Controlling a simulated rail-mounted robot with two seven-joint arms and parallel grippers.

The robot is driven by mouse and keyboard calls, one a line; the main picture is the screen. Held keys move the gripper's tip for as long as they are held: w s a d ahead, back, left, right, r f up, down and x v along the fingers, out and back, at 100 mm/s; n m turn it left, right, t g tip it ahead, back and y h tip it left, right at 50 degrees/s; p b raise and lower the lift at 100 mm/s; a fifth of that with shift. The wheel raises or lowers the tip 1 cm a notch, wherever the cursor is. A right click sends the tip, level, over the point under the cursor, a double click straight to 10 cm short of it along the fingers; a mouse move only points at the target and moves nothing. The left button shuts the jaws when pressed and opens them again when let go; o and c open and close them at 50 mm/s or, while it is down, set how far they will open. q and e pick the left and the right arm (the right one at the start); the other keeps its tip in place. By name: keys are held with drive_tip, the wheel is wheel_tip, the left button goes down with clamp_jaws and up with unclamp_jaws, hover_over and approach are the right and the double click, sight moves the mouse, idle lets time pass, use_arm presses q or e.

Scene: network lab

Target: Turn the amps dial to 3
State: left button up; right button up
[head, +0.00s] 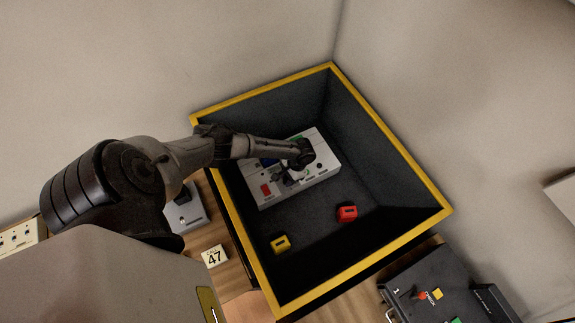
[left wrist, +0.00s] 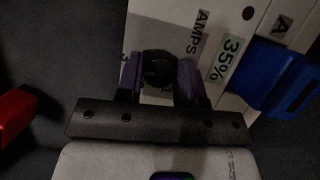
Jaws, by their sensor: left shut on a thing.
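A white device box (head: 318,165) with coloured parts lies inside the deep dark bin. In the left wrist view its white face (left wrist: 152,20) carries an "AMPS" label and a "35%" label. My left gripper (head: 290,173) reaches down into the bin at the box. In the left wrist view my left gripper (left wrist: 163,75) has its two purple-grey fingers shut on the dark round amps dial (left wrist: 158,68), one finger on each side. The dial's pointer and its numbers cannot be read. My right gripper is not in view.
The bin has a yellow rim (head: 397,143) and high walls around my left arm. A yellow block (head: 281,243) and a red block (head: 347,213) lie on its floor. A blue part (left wrist: 285,80) sits beside the dial. A black case (head: 435,285) stands outside at the lower right.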

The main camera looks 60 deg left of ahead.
use_arm(q)
drive_tip(key=shift+m, duration=0.4)
idle(0.3)
drive_tip(key=o, duration=0.9)
drive_tip(key=shift+w+r+p, duration=0.15)
drive_tip(key=shift+r+p, duration=0.15)
drive_tip(key=shift+r, duration=0.15)
drive_tip(key=p+v, duration=0.2)
drive_tip(key=v, duration=1.1)
drive_tip(key=shift+d+p, duration=0.2)
drive_tip(key=shift+p, duration=0.2)
